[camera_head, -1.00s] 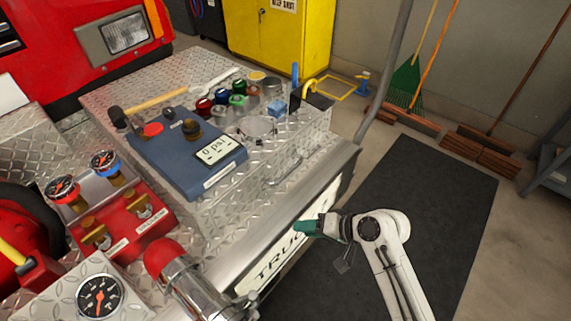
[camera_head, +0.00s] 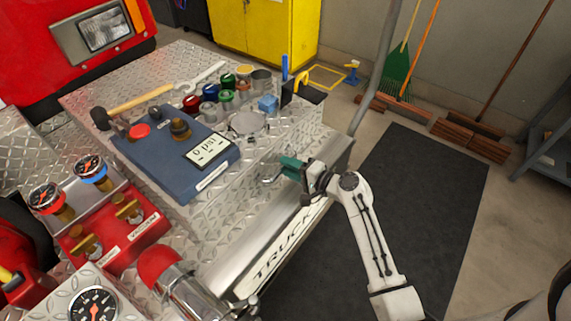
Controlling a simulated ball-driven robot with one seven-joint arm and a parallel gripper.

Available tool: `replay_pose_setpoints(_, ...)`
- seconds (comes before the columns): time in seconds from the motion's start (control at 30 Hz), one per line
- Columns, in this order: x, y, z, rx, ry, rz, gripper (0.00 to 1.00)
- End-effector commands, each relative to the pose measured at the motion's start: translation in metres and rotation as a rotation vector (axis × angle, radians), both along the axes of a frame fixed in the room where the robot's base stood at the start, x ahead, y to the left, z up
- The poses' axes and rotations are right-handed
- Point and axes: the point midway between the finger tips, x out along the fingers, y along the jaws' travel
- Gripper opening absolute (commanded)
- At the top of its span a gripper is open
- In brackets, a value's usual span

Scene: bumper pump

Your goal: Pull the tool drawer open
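The tool drawer is in the diamond-plate front face of the bumper box. Its silver bar handle (camera_head: 270,178) shows just left of my gripper's tips, with its right part hidden by them. The drawer front looks flush with the box face. My gripper (camera_head: 288,166), with teal fingertips, is at the handle's right end. I cannot tell whether the fingers touch the handle, or whether they are open or shut around it.
A blue panel (camera_head: 170,160) with a psi display, coloured caps, a mallet (camera_head: 140,102) and a wrench (camera_head: 200,76) lie on the box top. The chrome TRUCK bumper (camera_head: 280,245) runs below the drawer. The dark floor mat (camera_head: 420,190) at right is clear.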

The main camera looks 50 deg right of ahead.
Motion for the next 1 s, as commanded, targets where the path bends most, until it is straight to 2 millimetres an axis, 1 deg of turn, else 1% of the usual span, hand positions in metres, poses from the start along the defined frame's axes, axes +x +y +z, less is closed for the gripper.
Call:
replay_pose_setpoints(0.03,0.006,0.000,0.000,0.000,0.000,0.000,0.37)
replay_pose_setpoints(0.1,0.012,0.000,-0.002,-0.001,-0.001,-0.001,0.37)
replay_pose_setpoints(0.2,0.016,0.001,-0.004,-0.001,0.001,0.000,0.37)
replay_pose_setpoints(0.5,0.018,0.001,-0.004,-0.001,0.001,0.000,0.37)
replay_pose_setpoints(0.87,0.017,0.001,-0.004,-0.001,0.001,0.000,0.02)
replay_pose_setpoints(0.9,0.017,0.001,-0.004,-0.001,0.001,0.000,0.00)
replay_pose_setpoints(1.0,0.017,0.000,-0.004,-0.001,0.001,0.000,0.00)
